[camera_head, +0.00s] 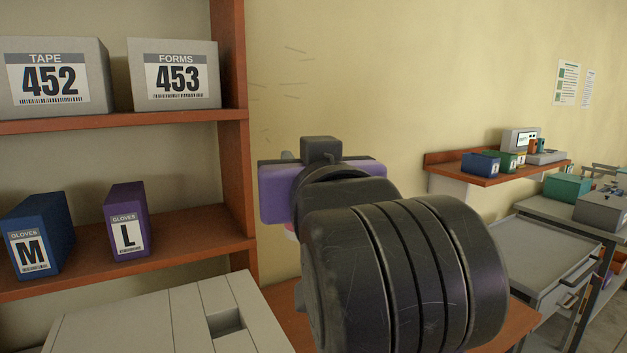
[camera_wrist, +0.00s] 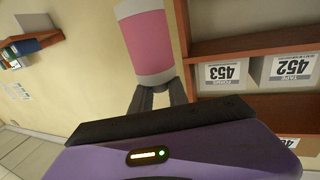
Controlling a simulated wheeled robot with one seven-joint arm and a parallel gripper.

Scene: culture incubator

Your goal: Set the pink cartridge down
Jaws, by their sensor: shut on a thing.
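The pink cartridge (camera_wrist: 148,45) is a cylinder with a pink body and pale grey end bands. In the wrist view it is held at the tips of my gripper (camera_wrist: 157,96), whose dark fingers are shut on its lower end. The wrist picture is turned, with the shelf labels upside down. In the head view my gripper (camera_head: 296,229) is mostly hidden behind my own wrist and arm.
On the left, a red-brown shelf unit (camera_head: 232,165) holds the 452 and 453 boxes and glove boxes M (camera_head: 38,235) and L (camera_head: 128,220). A pale grey box-like unit (camera_head: 150,320) stands below. A wall shelf (camera_head: 480,177) and grey cart (camera_head: 545,250) are on the right.

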